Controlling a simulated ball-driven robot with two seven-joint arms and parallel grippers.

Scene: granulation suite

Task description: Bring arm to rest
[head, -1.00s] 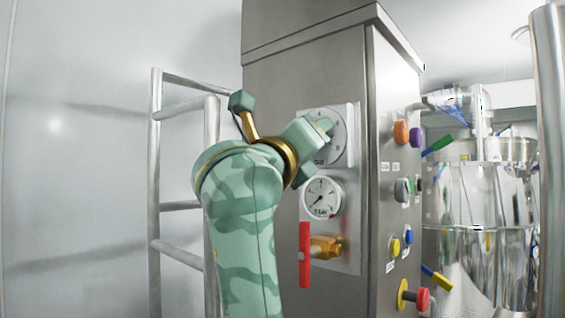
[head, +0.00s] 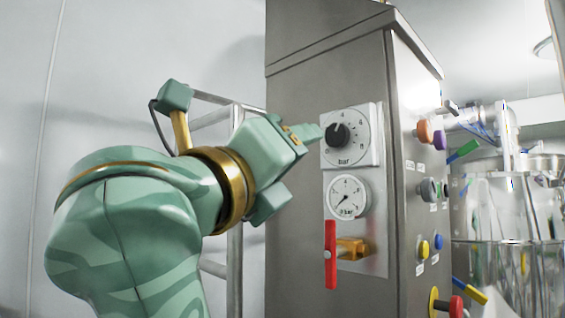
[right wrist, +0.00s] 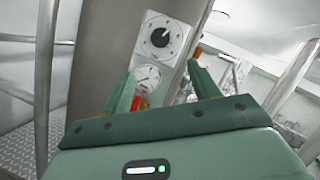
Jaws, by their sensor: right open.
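My right gripper (head: 303,163) is in front of the control panel, to the left of the black dial knob (head: 338,135), in the head view. Its jaws are open and empty, with one finger above the other. In the right wrist view, my fingers (right wrist: 161,74) stand apart on either side of the pressure gauge (right wrist: 147,77), and the knob shows above them (right wrist: 160,37). The gripper appears clear of the knob. My left gripper is not in view.
The steel cabinet (head: 300,92) carries a gauge (head: 347,196) and a red-handled valve (head: 330,254). Coloured buttons (head: 424,249) line its right face. A metal rail (head: 235,240) stands behind my arm. Steel vessels (head: 510,205) stand at the right.

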